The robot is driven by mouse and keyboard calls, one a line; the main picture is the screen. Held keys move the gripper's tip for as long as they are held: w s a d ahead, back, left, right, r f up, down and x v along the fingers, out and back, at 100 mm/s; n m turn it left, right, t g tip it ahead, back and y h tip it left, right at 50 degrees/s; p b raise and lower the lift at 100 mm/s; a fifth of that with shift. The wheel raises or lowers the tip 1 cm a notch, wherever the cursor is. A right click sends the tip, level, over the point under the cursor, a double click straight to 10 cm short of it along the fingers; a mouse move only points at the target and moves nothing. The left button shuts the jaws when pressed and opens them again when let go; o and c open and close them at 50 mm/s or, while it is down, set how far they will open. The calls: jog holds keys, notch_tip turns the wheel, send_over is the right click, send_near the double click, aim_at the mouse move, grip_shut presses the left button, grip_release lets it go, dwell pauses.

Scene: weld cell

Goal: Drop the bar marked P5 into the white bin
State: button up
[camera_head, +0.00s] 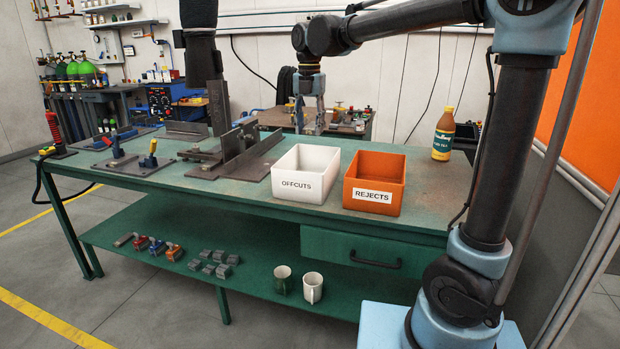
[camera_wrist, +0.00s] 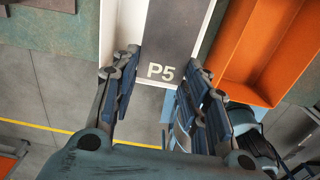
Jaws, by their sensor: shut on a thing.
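The bar marked P5 (camera_wrist: 160,42) is dark grey, with pale lettering at its near end. In the wrist view that end lies between the fingers of my gripper (camera_wrist: 160,95), which is shut on it. The bar overlaps the white bin (camera_wrist: 207,28) in that view; its height above the bin cannot be told. In the head view my gripper (camera_head: 310,110) points down, just above the far rim of the white bin in the picture. The white bin (camera_head: 297,189), labelled OFFCUTS, stands on the green table and its visible inside looks empty. The bar cannot be made out clearly there.
The orange REJECTS bin (camera_head: 373,200) stands close right of the white bin. A steel fixture (camera_head: 236,150) and clamps (camera_head: 149,160) occupy the table's left. A yellow-brown bottle (camera_head: 443,138) stands at the right. Mugs (camera_head: 312,286) and small metal parts are on the lower shelf.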

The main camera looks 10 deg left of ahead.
jog(key=shift+f, duration=2.1)
jog(key=o, duration=1.1)
jog(key=shift+r, duration=0.1)
notch_tip(320, 180, up, 12)
jog(key=shift+w+f, duration=0.1)
